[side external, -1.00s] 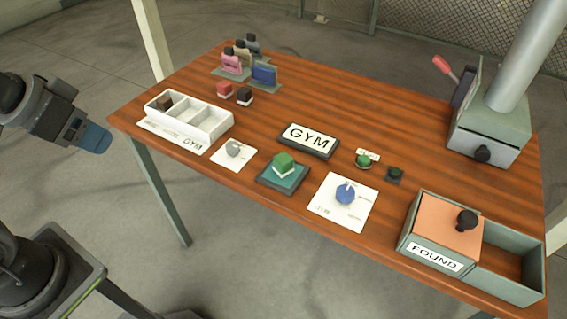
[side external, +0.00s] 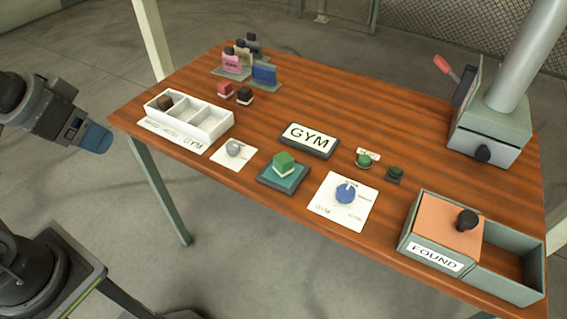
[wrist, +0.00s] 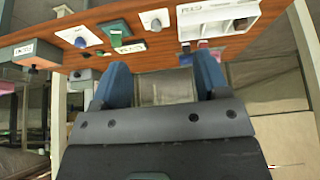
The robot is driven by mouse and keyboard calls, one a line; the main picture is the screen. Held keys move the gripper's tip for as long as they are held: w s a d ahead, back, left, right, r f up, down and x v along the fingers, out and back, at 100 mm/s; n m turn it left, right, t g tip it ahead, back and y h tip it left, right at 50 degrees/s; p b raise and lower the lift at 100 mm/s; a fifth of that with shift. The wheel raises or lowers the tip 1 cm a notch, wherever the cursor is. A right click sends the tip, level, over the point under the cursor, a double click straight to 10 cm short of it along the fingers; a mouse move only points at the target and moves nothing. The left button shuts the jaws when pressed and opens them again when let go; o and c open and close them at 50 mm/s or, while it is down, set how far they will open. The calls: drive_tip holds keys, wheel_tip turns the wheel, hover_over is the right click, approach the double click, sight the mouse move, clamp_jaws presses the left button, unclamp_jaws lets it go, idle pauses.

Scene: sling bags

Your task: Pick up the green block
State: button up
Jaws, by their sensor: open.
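The green block (side external: 284,161) has a pale lower edge and sits on a dark teal pad (side external: 268,180) near the front middle of the wooden table. In the wrist view the block (wrist: 115,31) is small and near the top, left of centre. My gripper (side external: 98,138) is off the table's left end in the side view, far from the block. Its blue fingers are spread apart with nothing between them in the wrist view (wrist: 160,76).
A white divided tray (side external: 212,134) holds a dark block at left. A grey knob (side external: 234,148) and a blue knob (side external: 346,194) flank the pad. A GYM sign (side external: 310,141) stands behind. A FOUND box (side external: 408,236) and a lever machine (side external: 490,128) are at right. Small bags stand at the back.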

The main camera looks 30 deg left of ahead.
drive_tip(key=m+g+y, duration=0.2)
drive_tip(key=m+g, duration=0.3)
drive_tip(key=m, duration=1.7)
hover_over(284, 157)
drive_tip(key=d, duration=0.1)
wheel_tip(284, 157, down, 9)
drive_tip(key=shift+m+h, duration=0.3)
drive_tip(key=f, duration=0.4)
drive_tip(key=a+f, duration=0.1)
drive_tip(key=f, duration=0.9)
drive_tip(key=shift+a, duration=0.15)
drive_tip(key=shift+c, duration=0.2)
